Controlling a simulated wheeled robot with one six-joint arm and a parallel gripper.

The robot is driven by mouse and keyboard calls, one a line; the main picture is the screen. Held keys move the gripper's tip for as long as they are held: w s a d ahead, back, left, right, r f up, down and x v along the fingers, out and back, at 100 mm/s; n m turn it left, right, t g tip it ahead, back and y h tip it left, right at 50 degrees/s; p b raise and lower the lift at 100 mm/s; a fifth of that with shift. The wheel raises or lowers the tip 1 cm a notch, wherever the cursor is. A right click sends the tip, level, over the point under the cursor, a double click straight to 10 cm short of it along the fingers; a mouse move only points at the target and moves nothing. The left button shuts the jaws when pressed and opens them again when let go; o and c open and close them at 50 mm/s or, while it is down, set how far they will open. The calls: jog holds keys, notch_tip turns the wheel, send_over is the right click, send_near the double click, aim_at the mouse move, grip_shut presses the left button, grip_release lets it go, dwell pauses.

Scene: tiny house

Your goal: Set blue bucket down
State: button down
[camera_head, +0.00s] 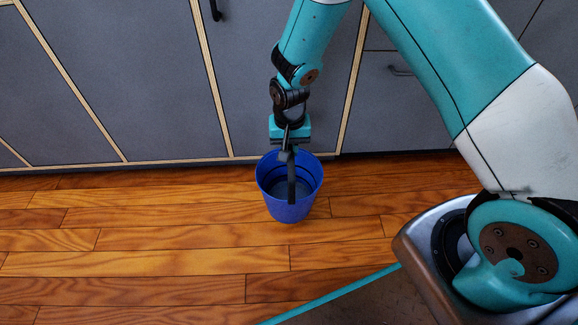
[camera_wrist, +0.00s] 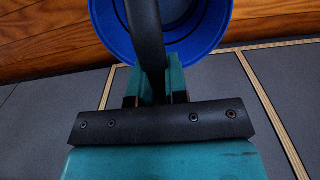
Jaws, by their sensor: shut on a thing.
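A blue bucket (camera_head: 290,210) is low over or on the wooden floor, upright, just in front of the grey cabinets. Its dark handle (camera_head: 291,180) stands up above the rim. My gripper (camera_head: 287,154) is directly above the bucket, pointing down, and is shut on the handle. In the wrist view the blue bucket (camera_wrist: 208,40) is at the top, with the handle (camera_wrist: 146,40) running into my gripper (camera_wrist: 155,85). The inside of the bucket looks empty. I cannot tell whether its base touches the floor.
Grey cabinet fronts (camera_head: 120,80) with light wood edging stand close behind the bucket. Dark handles are on the doors and drawer. The wooden floor (camera_head: 150,240) is clear to the left and in front. My base is at the lower right.

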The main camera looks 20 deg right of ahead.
jog(key=shift+w+f+b, duration=0.1)
jog(key=shift+f+b, duration=1)
jog(key=shift+f, duration=1.55)
jog(key=c, duration=1.1)
grip_release()
notch_tip(320, 180, up, 12)
jog(key=p, duration=0.6)
jog(key=shift+r+p, duration=0.2)
jog(key=shift+p, duration=0.1)
jog(key=s+a+r+n+y, duration=0.1)
jog(key=s+a+r+n, duration=0.1)
jog(key=s+r, duration=0.5)
jog(key=s+a+r+n+y, duration=0.2)
jog(key=s+r+n, duration=0.1)
jog(key=r, duration=0.9)
jog(key=s+r+n, duration=0.2)
jog(key=s, duration=0.3)
jog(key=s+r+n, duration=0.2)
jog(key=s+r, duration=0.1)
jog(key=s, duration=0.2)
jog(key=s+r+n+y, duration=0.1)
jog(key=s+r, duration=0.2)
jog(key=s, duration=0.2)
jog(key=shift+a+r+n, duration=0.1)
jog(key=shift+a+n, duration=0.25)
jog(key=shift+n, duration=0.05)
